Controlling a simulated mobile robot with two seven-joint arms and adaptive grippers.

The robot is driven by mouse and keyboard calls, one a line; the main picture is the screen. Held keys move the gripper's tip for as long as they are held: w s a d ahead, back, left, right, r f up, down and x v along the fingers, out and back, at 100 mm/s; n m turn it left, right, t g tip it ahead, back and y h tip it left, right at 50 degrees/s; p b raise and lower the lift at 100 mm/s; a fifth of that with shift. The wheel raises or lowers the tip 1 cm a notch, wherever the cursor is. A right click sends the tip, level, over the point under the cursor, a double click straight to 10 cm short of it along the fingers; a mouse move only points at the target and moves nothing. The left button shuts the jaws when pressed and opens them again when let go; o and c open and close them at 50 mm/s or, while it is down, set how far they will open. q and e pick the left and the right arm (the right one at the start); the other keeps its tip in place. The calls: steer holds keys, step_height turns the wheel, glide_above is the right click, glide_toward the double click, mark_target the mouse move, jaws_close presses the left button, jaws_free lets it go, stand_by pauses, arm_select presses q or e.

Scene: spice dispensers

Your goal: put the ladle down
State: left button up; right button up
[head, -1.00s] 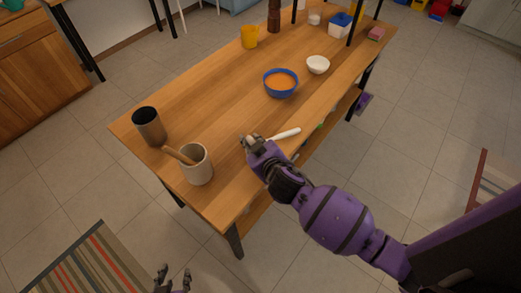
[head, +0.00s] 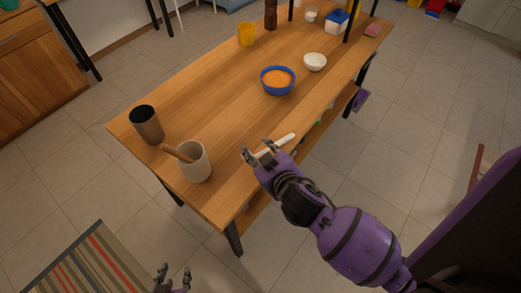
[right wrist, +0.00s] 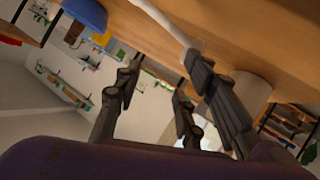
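The ladle shows as a pale, white handle (head: 284,140) at the table's front edge; its other end is hidden behind my right gripper. My right gripper (head: 257,153) is open, its fingers spread around or beside the handle. In the right wrist view, the handle (right wrist: 168,24) runs down to the right-hand fingers of the gripper (right wrist: 160,88), and the space between the fingers looks empty. I cannot tell whether the handle touches a finger or rests fully on the wood. My left gripper (head: 172,281) is low at the bottom edge, empty with fingers apart, away from the table.
The wooden table (head: 215,105) has clear room in its middle. A cream crock (head: 196,164) with a wooden utensil and a dark cup (head: 146,124) stand at the left end.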

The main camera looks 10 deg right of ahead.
steer(key=o, duration=1.4)
steer(key=shift+o, duration=0.2)
steer(key=v, duration=1.2)
step_height(320, 180, down, 12)
steer(key=s+d+m+g, duration=0.1)
steer(key=s+d+g, duration=0.1)
steer(key=s+d+f+m+g+h, duration=0.1)
steer(key=s+d+f+m, duration=0.4)
steer(key=s+f, duration=0.6)
steer(key=shift+s+g+h, duration=0.3)
steer(key=shift+g, duration=0.2)
